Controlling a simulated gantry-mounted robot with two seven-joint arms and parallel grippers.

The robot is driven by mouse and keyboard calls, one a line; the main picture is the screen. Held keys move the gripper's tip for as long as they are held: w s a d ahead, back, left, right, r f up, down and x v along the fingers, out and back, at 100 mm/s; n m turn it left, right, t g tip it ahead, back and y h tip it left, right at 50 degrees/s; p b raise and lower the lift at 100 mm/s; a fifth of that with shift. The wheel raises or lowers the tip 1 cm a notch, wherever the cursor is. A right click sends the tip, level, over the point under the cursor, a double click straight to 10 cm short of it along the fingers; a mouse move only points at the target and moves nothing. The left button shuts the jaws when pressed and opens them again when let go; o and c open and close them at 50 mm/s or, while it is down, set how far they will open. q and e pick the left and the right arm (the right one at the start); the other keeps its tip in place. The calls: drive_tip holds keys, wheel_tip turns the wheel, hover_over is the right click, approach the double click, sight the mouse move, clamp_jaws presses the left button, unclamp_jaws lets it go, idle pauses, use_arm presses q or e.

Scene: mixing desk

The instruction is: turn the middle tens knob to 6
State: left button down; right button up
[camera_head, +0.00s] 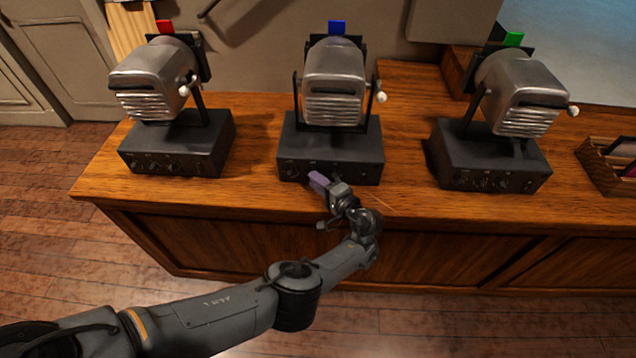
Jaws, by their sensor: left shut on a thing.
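The middle lamp unit (333,92) has a blue tab (337,27) on top and stands on a dark control box (345,150). Small knobs line the front face of this box. My left gripper (319,182) is at the lower front of the middle box, with its purple-tipped fingers against the knob row near the centre. It is shut on a knob there, which the fingers hide. The knob's number and pointer are too small and covered to read. My right gripper is not in view.
A red-tabbed lamp unit (160,82) stands on its box at the left, and a green-tabbed one (520,95) at the right. A wooden tray (602,172) sits at the far right. Bare desk (258,195) lies between the boxes and along the front edge.

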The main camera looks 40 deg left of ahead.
use_arm(q)
drive_tip(key=shift+f, duration=0.1)
drive_tip(key=c, duration=1)
unclamp_jaws()
drive_tip(key=shift+a, duration=0.15)
drive_tip(key=shift+d, duration=0.2)
drive_tip(key=shift+d+r, duration=0.2)
drive_tip(key=shift+d, duration=0.3)
drive_tip(key=shift+p+v, duration=1.45)
drive_tip(key=shift+v, duration=3.3)
drive_tip(key=shift+o, duration=0.2)
drive_tip(key=shift+s+f, duration=0.1)
drive_tip(key=shift+f, duration=0.05)
